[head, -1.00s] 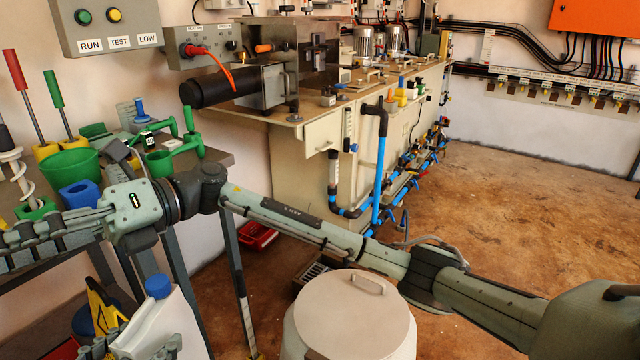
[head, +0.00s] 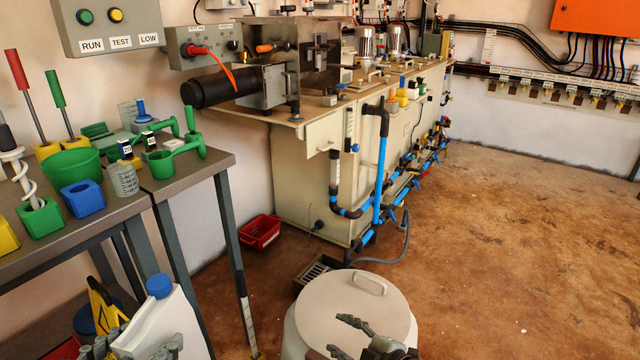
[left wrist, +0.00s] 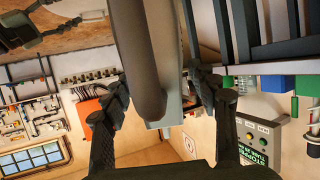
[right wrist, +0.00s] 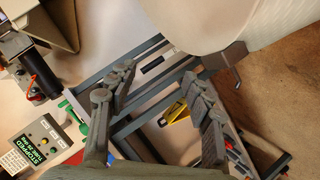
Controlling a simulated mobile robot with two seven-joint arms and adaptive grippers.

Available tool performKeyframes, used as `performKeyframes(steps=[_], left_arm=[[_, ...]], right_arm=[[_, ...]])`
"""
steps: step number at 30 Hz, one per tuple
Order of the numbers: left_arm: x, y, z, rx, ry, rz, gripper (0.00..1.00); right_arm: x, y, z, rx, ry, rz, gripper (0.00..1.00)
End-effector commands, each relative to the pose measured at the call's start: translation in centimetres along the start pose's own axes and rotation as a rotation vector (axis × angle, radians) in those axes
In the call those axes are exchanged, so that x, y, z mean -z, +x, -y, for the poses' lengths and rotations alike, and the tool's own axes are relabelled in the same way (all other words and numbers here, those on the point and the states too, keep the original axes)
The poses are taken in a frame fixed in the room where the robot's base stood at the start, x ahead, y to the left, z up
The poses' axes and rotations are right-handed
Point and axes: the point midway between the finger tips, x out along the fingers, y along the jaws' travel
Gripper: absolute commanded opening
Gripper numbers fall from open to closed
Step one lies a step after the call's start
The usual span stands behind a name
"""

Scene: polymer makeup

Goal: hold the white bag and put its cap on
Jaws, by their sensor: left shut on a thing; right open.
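The white bag (head: 162,331), shaped like a jug, stands tilted at the lower left of the head view. A blue cap (head: 159,286) sits at its top; whether it is seated fully I cannot tell. My left gripper (head: 135,347) is shut on the bag, and its fingers show low against the bag. In the left wrist view the bag (left wrist: 152,60) fills the space between the fingers. My right gripper (head: 372,342) is open and empty, in front of the white drum, well to the right of the bag. In the right wrist view its fingers (right wrist: 158,75) are spread apart.
A white lidded drum (head: 345,300) stands at the bottom centre. The bench (head: 220,170) at the left carries a small bottle (head: 123,181), a green bowl (head: 72,170) and a blue block (head: 82,198). A red crate (head: 260,232) is on the floor. Open floor lies right.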

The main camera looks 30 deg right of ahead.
Motion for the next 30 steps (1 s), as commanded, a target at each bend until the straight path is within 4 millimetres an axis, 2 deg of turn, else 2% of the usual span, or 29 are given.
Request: performKeyframes(steps=[1, 6, 8, 12, 18, 22, 25, 30], left_arm=[[0.0, 0.0, 0.0, 0.000, 0.000, -0.001, 0.00], [0.0, 0.0, 0.0, 0.000, 0.000, -0.001, 0.00], [0.0, 0.0, 0.0, 0.000, 0.000, -0.001, 0.00], [0.0, 0.0, 0.0, 0.000, 0.000, -0.001, 0.00], [0.0, 0.0, 0.0, 0.000, 0.000, -0.001, 0.00], [0.0, 0.0, 0.0, 0.000, 0.000, -0.001, 0.00], [0.0, 0.0, 0.0, 0.000, 0.000, -0.001, 0.00], [0.0, 0.0, 0.0, 0.000, 0.000, -0.001, 0.00]], right_arm=[[-2.1, -1.2, 1.0, 0.028, 0.018, 0.051, 0.51], [-7.9, -4.9, 4.1, 0.114, 0.089, 0.211, 0.51], [-9.6, -5.7, 5.8, 0.144, 0.140, 0.276, 0.51], [-12.5, -6.3, 10.8, 0.205, 0.299, 0.448, 0.51], [-14.5, -7.6, 18.7, 0.276, 0.527, 0.709, 0.51], [-14.6, -8.7, 23.1, 0.305, 0.644, 0.863, 0.51], [-14.4, -9.4, 24.9, 0.314, 0.693, 0.937, 0.51], [-14.4, -9.7, 25.7, 0.316, 0.712, 0.970, 0.51]])
